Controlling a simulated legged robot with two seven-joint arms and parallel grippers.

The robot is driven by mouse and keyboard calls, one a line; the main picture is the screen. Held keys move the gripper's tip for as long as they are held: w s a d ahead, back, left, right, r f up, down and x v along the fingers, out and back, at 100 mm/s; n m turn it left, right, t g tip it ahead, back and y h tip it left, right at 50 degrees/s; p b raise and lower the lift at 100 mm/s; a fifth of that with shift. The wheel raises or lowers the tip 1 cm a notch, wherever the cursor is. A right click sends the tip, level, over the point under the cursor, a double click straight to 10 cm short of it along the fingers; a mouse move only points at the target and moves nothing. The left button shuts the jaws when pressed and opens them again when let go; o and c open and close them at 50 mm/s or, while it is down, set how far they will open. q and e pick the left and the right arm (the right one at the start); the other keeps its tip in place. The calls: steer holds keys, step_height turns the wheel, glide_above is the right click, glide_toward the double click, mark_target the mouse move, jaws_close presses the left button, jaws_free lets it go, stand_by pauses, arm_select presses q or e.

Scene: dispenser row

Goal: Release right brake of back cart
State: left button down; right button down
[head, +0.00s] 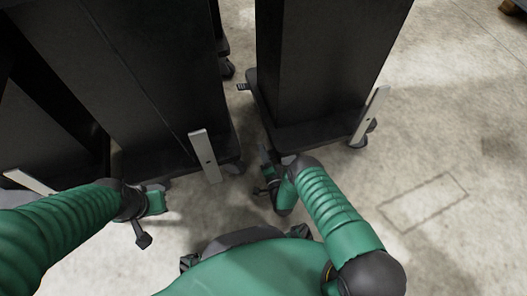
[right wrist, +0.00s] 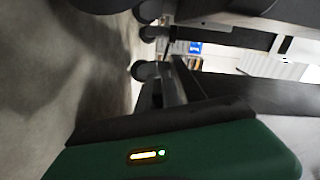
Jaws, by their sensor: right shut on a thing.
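The right cart (head: 325,131) is a low black base under a tall black dispenser. A pale flat lever (head: 370,115) stands tilted at its front right corner. A small dark pedal-like part (head: 243,87) sticks out at its left rear. My right gripper (head: 264,168) is low, by the cart's front left corner, partly behind my own wrist. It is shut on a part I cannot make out. In the right wrist view, dark fingers (right wrist: 172,88) point towards casters (right wrist: 146,71) under a cart. My left gripper (head: 147,226) is near the floor before the left cart; its jaw opening is unclear.
Another tall black dispenser (head: 150,75) stands on the left cart, with a pale lever (head: 205,155) at its front right. A third pale lever (head: 28,181) is at far left. A narrow floor gap separates the carts. Open concrete floor (head: 450,130) lies to the right.

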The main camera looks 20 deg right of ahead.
steer(key=shift+s+r+m+p, duration=0.1)
steer(key=shift+r+m+p, duration=0.35)
steer(key=shift+m, duration=0.55)
steer(key=shift+r+m+p, duration=0.4)
steer(key=shift+r+m, duration=0.05)
steer(key=shift+m, duration=0.55)
steer(key=shift+s+r+m+p, duration=0.1)
steer(key=shift+r+m+p, duration=0.35)
steer(key=shift+m, duration=0.55)
steer(key=c, duration=1.6)
jaws_free()
steer(key=shift+w, duration=0.1)
steer(key=shift+o, duration=0.4)
steer(key=shift+r, duration=0.1)
